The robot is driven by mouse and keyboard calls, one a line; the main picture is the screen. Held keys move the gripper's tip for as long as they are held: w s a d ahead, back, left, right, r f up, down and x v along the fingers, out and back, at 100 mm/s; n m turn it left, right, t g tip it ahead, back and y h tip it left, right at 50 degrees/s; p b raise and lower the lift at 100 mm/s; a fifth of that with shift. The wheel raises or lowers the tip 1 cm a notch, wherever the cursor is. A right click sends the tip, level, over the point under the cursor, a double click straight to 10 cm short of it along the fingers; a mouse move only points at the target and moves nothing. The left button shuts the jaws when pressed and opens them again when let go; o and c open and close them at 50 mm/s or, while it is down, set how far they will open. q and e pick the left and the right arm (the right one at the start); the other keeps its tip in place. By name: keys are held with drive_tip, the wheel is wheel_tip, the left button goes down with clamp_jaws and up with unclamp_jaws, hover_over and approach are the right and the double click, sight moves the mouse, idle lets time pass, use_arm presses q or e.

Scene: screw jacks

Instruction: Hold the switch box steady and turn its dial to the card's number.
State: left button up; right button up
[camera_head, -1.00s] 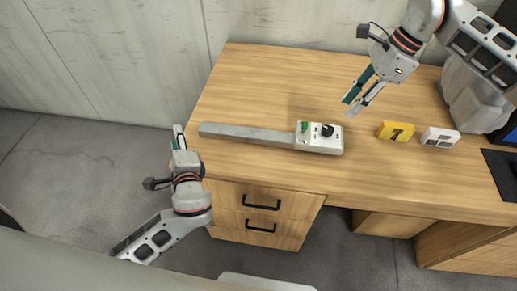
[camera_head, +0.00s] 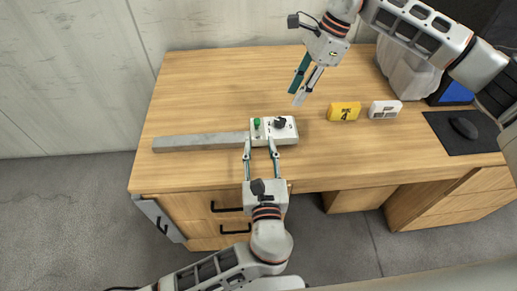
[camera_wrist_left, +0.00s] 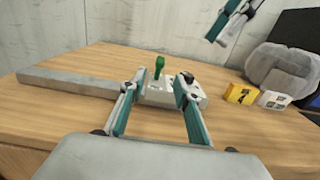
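The white switch box (camera_head: 289,134) lies on the desk with a green knob (camera_head: 257,122) and a black dial (camera_head: 280,122) on top. The wrist view also shows the box (camera_wrist_left: 160,96). My left gripper (camera_head: 259,144) is open at the box's near side, its fingertips apart with part of the box between them. I cannot tell whether they touch it. My right gripper (camera_head: 297,97) is open and empty above the desk, behind the box. A yellow card (camera_head: 344,111) stands to the right of the box; its dark figure is too small to read surely.
A long grey bar (camera_head: 200,142) runs left from the box. A white block (camera_head: 384,109) stands right of the card. A grey bulky object (camera_head: 405,72) and a black mat (camera_head: 450,135) with a mouse (camera_head: 463,128) are further right. The back left of the desk (camera_head: 215,85) is clear.

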sight(280, 120)
use_arm(q)
drive_tip(key=w, duration=0.7)
clamp_jaws()
use_arm(e)
drive_tip(key=o, duration=0.4)
drive_tip(key=shift+a, duration=0.1)
use_arm(q)
drive_tip(key=shift+a, duration=0.1)
use_arm(e)
drive_tip(key=a+r+n+h, duration=0.2)
drive_tip(key=a+r+h, duration=0.1)
drive_tip(key=a+h, duration=0.1)
drive_tip(key=shift+t, duration=0.3)
drive_tip(key=f, duration=1.2)
drive_tip(key=shift+s+f, duration=0.1)
drive_tip(key=shift+s, duration=0.15)
